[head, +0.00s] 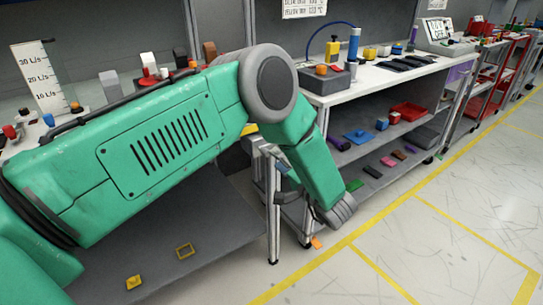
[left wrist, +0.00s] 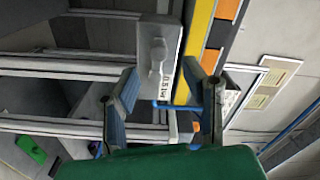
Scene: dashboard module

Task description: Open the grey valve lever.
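A pale grey lever (left wrist: 158,55) stands on a light grey block with a small printed label in the left wrist view. My left gripper (left wrist: 160,74) is open there, with one finger on each side of the lever end of the block. I see no clear contact, and the depth gap is hard to judge. In the head view my green left arm reaches across to the table's right end and bends down. The gripper's fingers and the lever cannot be made out clearly there. My right gripper is in neither view.
A flow scale (head: 45,80) marked in L/s stands at the left table's back. A white workbench (head: 365,80) with tools and lower shelves stands to the right. A yellow-and-orange strip (left wrist: 200,40) runs beside the block. The floor (head: 450,220) at right is clear.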

